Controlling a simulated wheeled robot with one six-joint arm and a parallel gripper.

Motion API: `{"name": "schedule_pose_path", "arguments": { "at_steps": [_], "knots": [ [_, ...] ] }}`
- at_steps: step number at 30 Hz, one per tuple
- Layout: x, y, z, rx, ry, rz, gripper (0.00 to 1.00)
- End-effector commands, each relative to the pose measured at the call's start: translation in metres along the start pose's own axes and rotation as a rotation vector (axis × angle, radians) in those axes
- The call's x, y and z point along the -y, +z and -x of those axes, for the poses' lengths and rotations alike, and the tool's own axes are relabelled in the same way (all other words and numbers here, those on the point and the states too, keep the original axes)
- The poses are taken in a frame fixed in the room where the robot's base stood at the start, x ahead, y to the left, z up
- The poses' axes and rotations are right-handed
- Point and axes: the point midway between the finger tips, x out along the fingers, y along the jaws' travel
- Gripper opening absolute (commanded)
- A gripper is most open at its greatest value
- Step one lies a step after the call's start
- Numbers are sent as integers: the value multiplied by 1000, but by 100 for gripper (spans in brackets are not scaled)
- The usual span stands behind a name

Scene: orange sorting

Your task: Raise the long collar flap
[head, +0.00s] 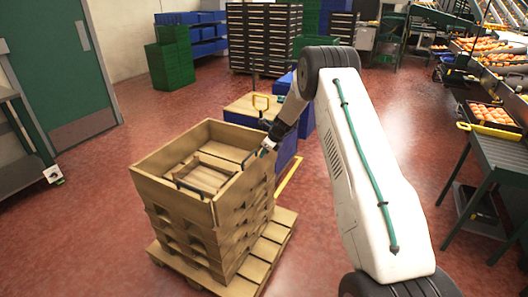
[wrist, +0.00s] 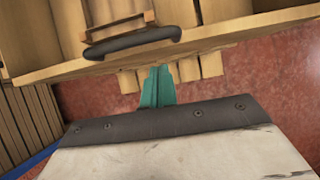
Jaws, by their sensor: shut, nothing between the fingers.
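A stack of wooden collars (head: 205,235) stands on a pallet (head: 262,262) left of centre in the head view. I cannot tell which board is the long flap. My gripper (head: 266,149) is at the right rim of the stack, small and partly unclear. In the wrist view its teal fingers (wrist: 159,80) are shut and empty, close to a wooden board edge (wrist: 215,42). A dark handle (wrist: 135,43) lies up and left of the fingertips, apart from them.
Green crates (head: 170,65) stand farther back. A dark table (head: 495,155) is at the right. Red floor is clear left of the stack.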

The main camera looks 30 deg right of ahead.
Motion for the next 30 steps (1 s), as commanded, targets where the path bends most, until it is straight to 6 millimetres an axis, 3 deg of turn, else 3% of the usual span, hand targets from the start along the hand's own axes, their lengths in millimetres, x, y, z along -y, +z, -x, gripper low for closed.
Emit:
{"name": "schedule_pose_path", "arguments": {
  "at_steps": [1,3,12,24,30],
  "knots": [
    [1,-8,4,-2,0,-4,0],
    [1,9,21,1,-1,2,0],
    [10,32,72,-4,-4,-13,0],
    [8,44,84,-6,0,1,0],
    [-4,34,80,-32,47,204,0]
  ]
}}
